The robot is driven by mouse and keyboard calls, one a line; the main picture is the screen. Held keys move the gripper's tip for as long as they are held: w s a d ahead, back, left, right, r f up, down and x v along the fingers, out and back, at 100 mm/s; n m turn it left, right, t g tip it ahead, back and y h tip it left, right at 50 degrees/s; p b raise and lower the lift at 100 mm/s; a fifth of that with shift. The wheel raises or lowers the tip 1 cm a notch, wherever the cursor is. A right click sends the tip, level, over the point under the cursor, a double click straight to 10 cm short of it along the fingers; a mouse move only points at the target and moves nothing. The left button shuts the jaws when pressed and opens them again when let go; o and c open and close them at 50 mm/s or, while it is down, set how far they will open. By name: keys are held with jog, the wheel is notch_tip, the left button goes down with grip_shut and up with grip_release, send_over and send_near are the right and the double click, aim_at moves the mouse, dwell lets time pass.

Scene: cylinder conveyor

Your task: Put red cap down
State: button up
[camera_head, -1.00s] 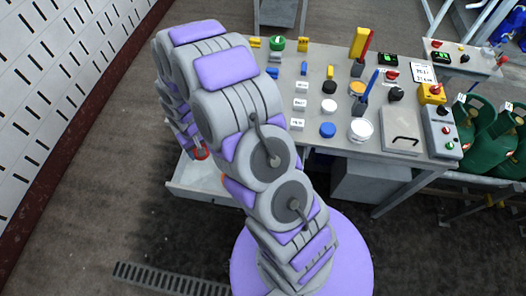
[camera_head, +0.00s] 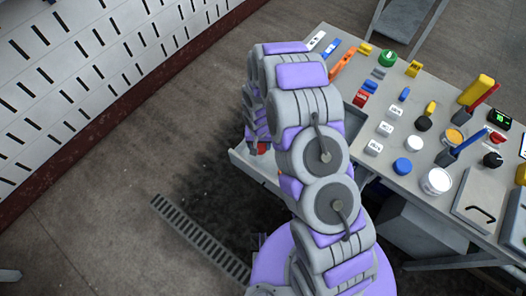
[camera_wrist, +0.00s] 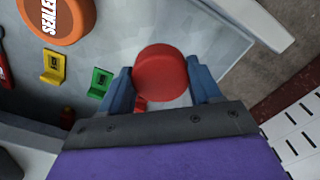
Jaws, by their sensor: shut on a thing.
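The red cap (camera_wrist: 161,73) is round. It sits between the two blue fingers of my gripper (camera_wrist: 160,88) in the wrist view, and the gripper is shut on it. A grey flat surface lies behind the cap; I cannot tell whether the cap touches it. In the head view a small red patch (camera_head: 263,148) shows beside my arm, low over the pale open drawer (camera_head: 250,172). The arm hides most of the gripper there.
An orange round tin (camera_wrist: 57,18), a yellow holder (camera_wrist: 53,66) and a green holder (camera_wrist: 99,83) are left of the cap. The workbench (camera_head: 440,75) carries several caps, labels and tools. A slotted wall panel (camera_head: 85,70) stands at the left.

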aim_at(259, 156)
jog(key=f+b, duration=0.1)
jog(key=f, duration=0.5)
jog(key=shift+a+f, duration=0.15)
jog(key=shift+a, duration=0.05)
jog(key=o, duration=1)
jog(key=shift+o, duration=0.2)
